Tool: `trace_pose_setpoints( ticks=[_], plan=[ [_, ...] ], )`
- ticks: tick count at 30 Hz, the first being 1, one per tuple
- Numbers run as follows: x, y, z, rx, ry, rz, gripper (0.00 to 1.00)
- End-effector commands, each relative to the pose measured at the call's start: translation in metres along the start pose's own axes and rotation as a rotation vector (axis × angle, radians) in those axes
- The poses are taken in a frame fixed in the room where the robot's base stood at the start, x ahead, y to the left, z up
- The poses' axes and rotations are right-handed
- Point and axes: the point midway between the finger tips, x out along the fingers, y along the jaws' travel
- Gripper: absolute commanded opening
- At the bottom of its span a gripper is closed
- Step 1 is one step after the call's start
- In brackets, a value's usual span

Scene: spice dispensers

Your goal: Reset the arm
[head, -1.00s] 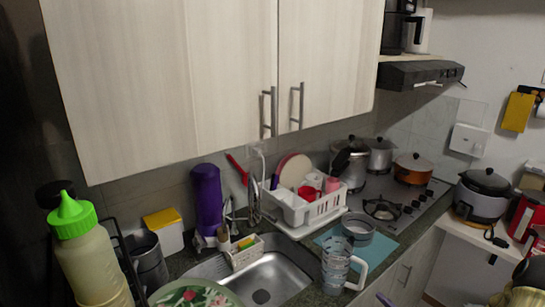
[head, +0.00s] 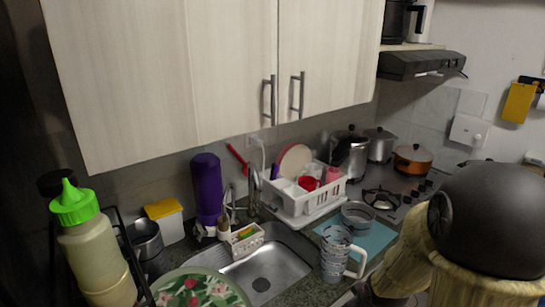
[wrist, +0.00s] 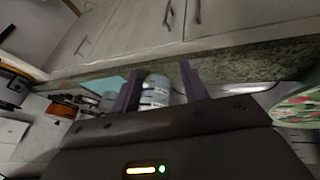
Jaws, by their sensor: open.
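My gripper (wrist: 160,72) is open in the wrist view, with its two purple fingers apart. A patterned, clear-looking measuring cup (wrist: 155,92) shows in the gap between the fingers. I cannot tell how far it is from them, and nothing shows it gripped. In the head view the cup (head: 336,252) stands upright on the counter right of the sink, its white handle to the right. My arm fills the lower right of the head view, and the fingers cannot be made out there.
A grey pan (head: 357,216) sits on a blue mat (head: 375,240) behind the cup. The white dish rack (head: 305,203), sink (head: 265,270), stove (head: 385,200) and green-capped bottle (head: 90,245) are around. Upper cabinets (head: 180,75) hang above the counter. Granite counter edge (wrist: 240,62) is near my gripper.

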Motion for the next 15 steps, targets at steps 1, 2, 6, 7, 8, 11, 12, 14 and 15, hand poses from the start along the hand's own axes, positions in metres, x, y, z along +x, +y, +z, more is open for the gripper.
trace_pose_setpoints(
  ticks=[1,2,6,7,8,11,12,14,15],
  plan=[
    [-0.015,-0.012,-0.001,0.073,-0.029,-0.009,0.44],
    [-0.024,-0.019,0.001,0.129,-0.052,-0.018,0.44],
    [-0.058,-0.055,0.012,0.362,-0.150,-0.064,0.44],
    [-0.063,-0.061,0.014,0.399,-0.167,-0.073,0.44],
    [-0.068,-0.066,0.016,0.432,-0.182,-0.081,0.44],
    [-0.077,-0.076,0.020,0.497,-0.214,-0.098,0.44],
    [-0.078,-0.078,0.021,0.507,-0.220,-0.101,0.44],
    [-0.078,-0.079,0.021,0.512,-0.223,-0.102,0.44],
    [-0.078,-0.078,0.021,0.511,-0.223,-0.101,0.44]
  ],
)
